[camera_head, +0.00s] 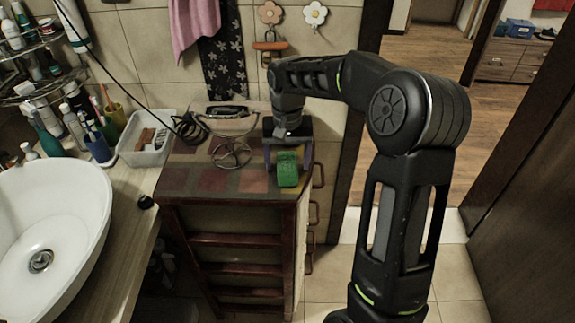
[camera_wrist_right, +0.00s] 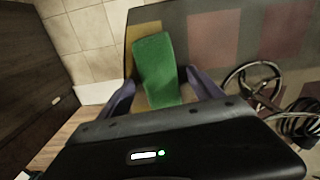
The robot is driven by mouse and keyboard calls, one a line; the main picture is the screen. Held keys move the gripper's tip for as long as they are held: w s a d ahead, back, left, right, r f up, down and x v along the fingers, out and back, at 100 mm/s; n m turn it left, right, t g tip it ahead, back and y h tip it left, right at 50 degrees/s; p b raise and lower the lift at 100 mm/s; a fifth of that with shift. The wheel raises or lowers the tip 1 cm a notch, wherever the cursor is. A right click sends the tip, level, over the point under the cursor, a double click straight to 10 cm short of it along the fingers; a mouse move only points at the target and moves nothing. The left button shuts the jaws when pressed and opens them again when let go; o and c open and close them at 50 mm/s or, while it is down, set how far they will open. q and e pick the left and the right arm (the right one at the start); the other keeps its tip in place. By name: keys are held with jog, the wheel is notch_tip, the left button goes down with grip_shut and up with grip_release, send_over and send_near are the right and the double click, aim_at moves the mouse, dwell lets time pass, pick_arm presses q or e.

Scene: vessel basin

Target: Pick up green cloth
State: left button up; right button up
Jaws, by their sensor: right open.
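The green cloth (camera_head: 288,168) is a small folded block lying on the tiled top of the wooden cabinet (camera_head: 212,182), near its right edge. It also shows in the right wrist view (camera_wrist_right: 154,66). My right gripper (camera_head: 287,162) points down at the cabinet top around the cloth. In the right wrist view its purple fingers (camera_wrist_right: 160,92) are open, one on each side of the cloth's near end. A gap shows on each side, wider on the right. The cloth's near end is partly hidden behind the gripper body. My left gripper is in neither view.
A round metal stand (camera_head: 231,152) is on the cabinet top, left of my right gripper, with coiled black cable behind it. A white basket (camera_head: 147,150), bottles and a white basin (camera_head: 48,222) are on the left counter. Open floor lies right of the cabinet.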

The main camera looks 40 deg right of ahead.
jog(key=shift+c, duration=0.3)
jog(key=c, duration=1.4)
